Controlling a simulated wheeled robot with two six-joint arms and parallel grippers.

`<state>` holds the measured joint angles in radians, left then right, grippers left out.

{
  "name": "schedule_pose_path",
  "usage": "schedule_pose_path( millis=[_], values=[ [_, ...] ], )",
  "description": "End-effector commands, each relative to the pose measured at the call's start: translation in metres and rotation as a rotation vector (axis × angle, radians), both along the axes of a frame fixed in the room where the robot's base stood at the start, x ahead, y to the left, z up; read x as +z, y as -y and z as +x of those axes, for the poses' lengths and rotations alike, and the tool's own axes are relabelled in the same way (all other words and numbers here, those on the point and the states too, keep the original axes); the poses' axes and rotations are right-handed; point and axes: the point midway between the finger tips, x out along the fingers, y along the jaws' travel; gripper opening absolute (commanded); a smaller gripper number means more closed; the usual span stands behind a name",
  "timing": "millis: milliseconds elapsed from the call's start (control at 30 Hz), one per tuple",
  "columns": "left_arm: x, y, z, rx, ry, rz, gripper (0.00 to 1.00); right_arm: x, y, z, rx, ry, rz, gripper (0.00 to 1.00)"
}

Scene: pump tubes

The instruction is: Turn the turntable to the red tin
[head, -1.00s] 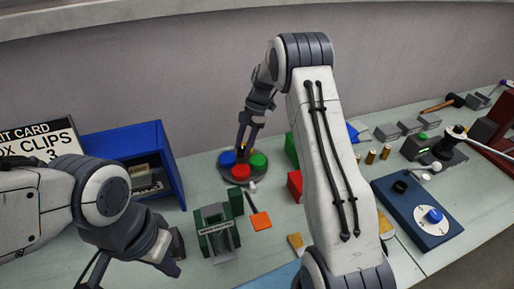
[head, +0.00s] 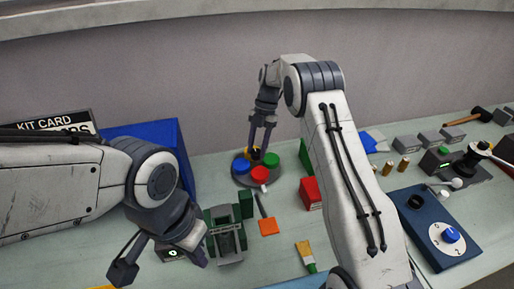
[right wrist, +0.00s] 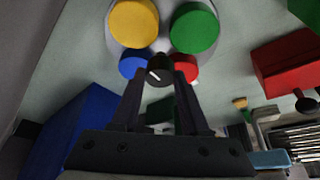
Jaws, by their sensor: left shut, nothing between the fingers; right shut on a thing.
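The round grey turntable (head: 240,181) stands near the back wall. It carries a blue tin (head: 242,166), a red tin (head: 260,174), a green tin (head: 272,159) and a yellow tin (head: 249,153), partly hidden. The red tin is front right, the blue one front left. My right gripper (head: 259,150) reaches down over the middle; in the right wrist view its fingers are shut on the black knob (right wrist: 160,68) with a white mark, between the tins. My left gripper (head: 201,260) is shut and empty, low at the left, away from the turntable.
A red box (head: 310,194) stands right of the turntable. A green stand (head: 226,238) and an orange square (head: 268,227) lie in front. A blue bin (head: 150,135) is at the left, a blue dial box (head: 432,225) at the right.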

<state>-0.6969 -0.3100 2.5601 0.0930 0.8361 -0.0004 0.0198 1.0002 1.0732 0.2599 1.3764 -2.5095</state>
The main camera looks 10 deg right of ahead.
Motion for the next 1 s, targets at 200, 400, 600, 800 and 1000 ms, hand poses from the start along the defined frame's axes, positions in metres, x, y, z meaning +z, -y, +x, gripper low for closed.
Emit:
schedule_pose_path(
  millis=[200, 400, 600, 800, 1000],
  values=[
    [0.0, 0.0, 0.0, 0.0, 0.0, 0.0, 0.0, 0.002, 0.0, 0.001, 0.003, 0.006, 0.0, 0.0],
    [0.0, 0.0, 0.0, 0.0, 0.0, 0.0, 0.0, 0.001, 0.0, 0.001, 0.002, 0.004, 0.002, 0.74],
    [0.0, 0.0, 0.0, 0.0, 0.0, 0.0, 0.0, 0.001, 0.001, 0.0, 0.0, 0.002, 0.001, 0.74],
    [-0.004, 0.0, 0.0, 0.0, 0.0, 0.0, 0.0, 0.014, 0.005, 0.006, -0.001, 0.006, 0.0, 0.74],
    [-0.008, 0.0, 0.0, 0.0, 0.0, 0.0, 0.0, 0.051, 0.015, 0.017, -0.001, 0.008, 0.0, 0.74]
  ],
)
